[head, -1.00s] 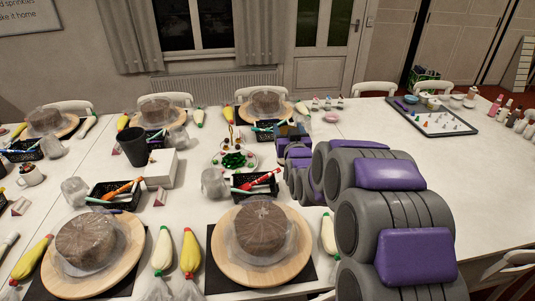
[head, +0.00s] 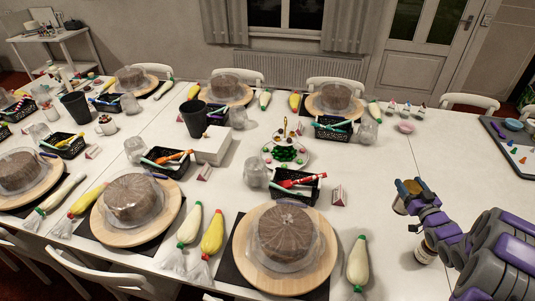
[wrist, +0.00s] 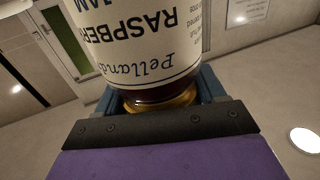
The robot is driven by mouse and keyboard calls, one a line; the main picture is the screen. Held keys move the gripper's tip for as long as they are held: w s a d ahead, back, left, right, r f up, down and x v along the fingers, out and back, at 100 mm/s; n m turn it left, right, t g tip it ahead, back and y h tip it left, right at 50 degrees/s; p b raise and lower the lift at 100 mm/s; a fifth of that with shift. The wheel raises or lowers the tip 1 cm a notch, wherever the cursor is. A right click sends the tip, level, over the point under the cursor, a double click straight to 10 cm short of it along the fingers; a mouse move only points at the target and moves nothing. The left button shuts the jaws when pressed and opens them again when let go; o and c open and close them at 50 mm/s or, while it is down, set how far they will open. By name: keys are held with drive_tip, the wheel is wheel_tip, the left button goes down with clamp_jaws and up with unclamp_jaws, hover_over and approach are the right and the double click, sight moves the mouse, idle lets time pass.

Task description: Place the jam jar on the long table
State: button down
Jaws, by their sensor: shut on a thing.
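My gripper (head: 408,192) is above the right part of the long table (head: 375,185). In the wrist view its jaws (wrist: 160,110) are shut on the jam jar (wrist: 145,45), around its gold lid end. The jar has a cream label reading raspberry jam, which shows upside down in that view. In the head view the held jar is small and mostly hidden at the gripper's end. A dark jar with a pale label (head: 426,251) shows under my arm; I cannot tell whether it stands on the table.
Cakes on wooden turntables (head: 318,272), piping bags (head: 357,262) and black baskets (head: 297,187) fill the table's left and middle. A white box (head: 212,147) and a plate of sweets (head: 286,153) stand centrally. A grey tray (head: 512,148) lies at right. Bare tabletop surrounds my gripper.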

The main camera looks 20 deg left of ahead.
sight(403, 215)
drive_tip(key=s+f, duration=0.1)
drive_tip(key=f, duration=0.2)
drive_tip(key=s+f+n+y, duration=0.1)
drive_tip(key=s+f, duration=0.1)
drive_tip(key=f, duration=0.2)
drive_tip(key=s+d+f+g+y, duration=0.1)
drive_tip(key=s+f, duration=0.1)
drive_tip(key=f, duration=0.1)
drive_tip(key=shift+s+f+n, duration=0.25)
drive_tip(key=shift+f+n, duration=0.05)
wheel_tip(403, 215, down, 5)
drive_tip(key=shift+b, duration=0.65)
drive_tip(key=shift+c, duration=1.9)
unclamp_jaws()
